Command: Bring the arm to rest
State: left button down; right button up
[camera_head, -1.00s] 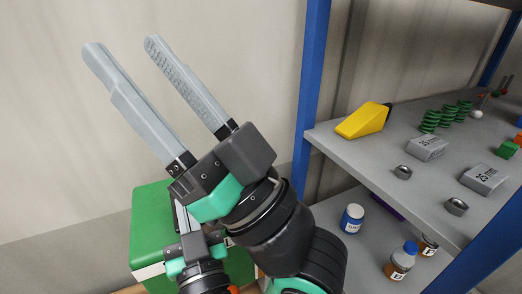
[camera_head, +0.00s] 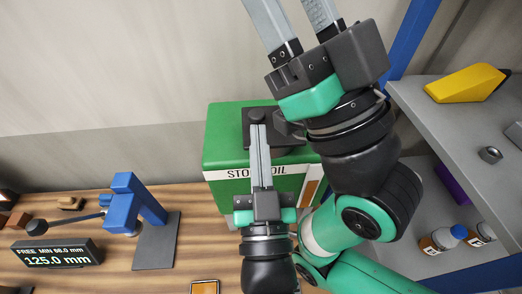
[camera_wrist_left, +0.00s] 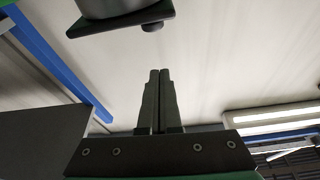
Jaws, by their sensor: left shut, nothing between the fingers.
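My left gripper (camera_head: 258,128) is in the lower middle of the head view, its two grey fingers side by side, shut and empty. Its fingertips show in front of the black fitting on the green box. In the left wrist view the closed fingers (camera_wrist_left: 157,72) point at a pale wall, with nothing between them. My right gripper (camera_head: 292,8) is at the top right of the head view. Its fingers are well apart and its fingertips are cut off by the picture's top edge.
A green box (camera_head: 225,150) stands behind my left gripper. A blue stand (camera_head: 150,205) and a display (camera_head: 58,252) reading 125.0 mm are on the wooden table at left. A grey shelf (camera_head: 425,105) at right carries a yellow wedge (camera_head: 467,83). Bottles stand on the lower shelf.

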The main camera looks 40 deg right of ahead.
pick_arm(q)
jog(key=shift+v, duration=1.15)
jog(key=w+a+r+n+t+y, duration=0.2)
jog(key=w+a+r+t+y, duration=0.15)
jog(key=w+a, duration=0.35)
jog(key=a+r+n+t+y, duration=0.35)
jog(key=a+r, duration=0.35)
jog(key=a, duration=0.5)
jog(key=a+r+n+t+y, duration=0.2)
jog(key=a+r+y, duration=0.2)
jog(key=a+r, duration=0.55)
jog(key=s+a+r+n+t+y, duration=0.1)
jog(key=s+a+r+t+y, duration=0.1)
jog(key=s+a+r, duration=0.35)
notch_tip(320, 180, up, 15)
jog(key=s+a+m+h+p, duration=0.1)
jog(key=h+p, duration=0.1)
jog(key=p, duration=1.5)
jog(key=shift+g, duration=0.3)
